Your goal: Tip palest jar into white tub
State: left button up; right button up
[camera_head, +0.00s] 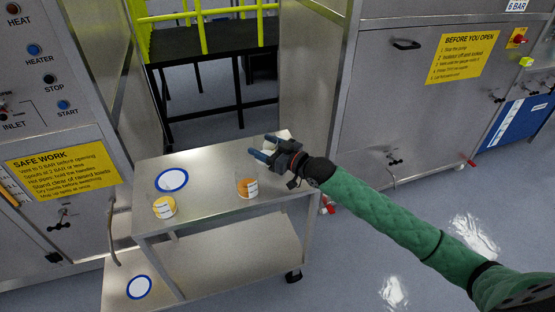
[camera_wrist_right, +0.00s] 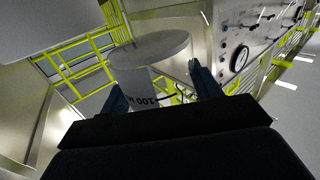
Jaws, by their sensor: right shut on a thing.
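My right gripper (camera_head: 264,148) is shut on a pale jar, above the far right part of the steel cart's top. In the wrist view the pale grey-white jar (camera_wrist_right: 132,82), with a wide round end and black "100" marking, sits between the two fingers of the right gripper (camera_wrist_right: 155,90). In the head view it is mostly hidden by the gripper. A yellow jar (camera_head: 164,208) and an orange jar (camera_head: 247,188) stand on the cart. I cannot make out a white tub. My left gripper is out of view.
Steel cabinets stand left and right. A yellow railing (camera_head: 208,14) is behind. Floor is clear at the front right.

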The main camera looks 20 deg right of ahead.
aim_at(264, 138)
jog(key=shift+r, duration=0.1)
jog(key=shift+r+p, duration=1.35)
jog(key=shift+r, duration=0.15)
